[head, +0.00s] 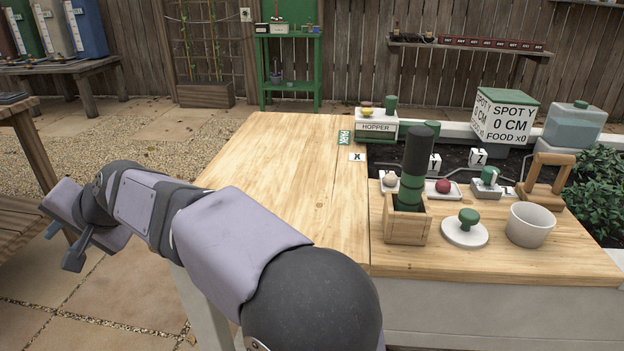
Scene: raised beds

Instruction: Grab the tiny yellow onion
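My gripper (64,243) hangs at the far left, off the tabletop and far from the vegetables. Its two fingers stand apart with nothing seen between them. A tiny yellow item (366,111), perhaps the yellow onion, sits on top of the white box marked HOPPER (377,128), with a small reddish item (366,103) just behind it. The yellow item is too small to tell for sure. A red bulb (443,186) sits on a white tray (457,196).
The dark cylinder stands upright in a wooden box (407,228). A white lid with a green knob (467,222), a white cup (530,224) and a wooden stand (549,182) are to its right. The left wooden tabletop (285,160) is clear.

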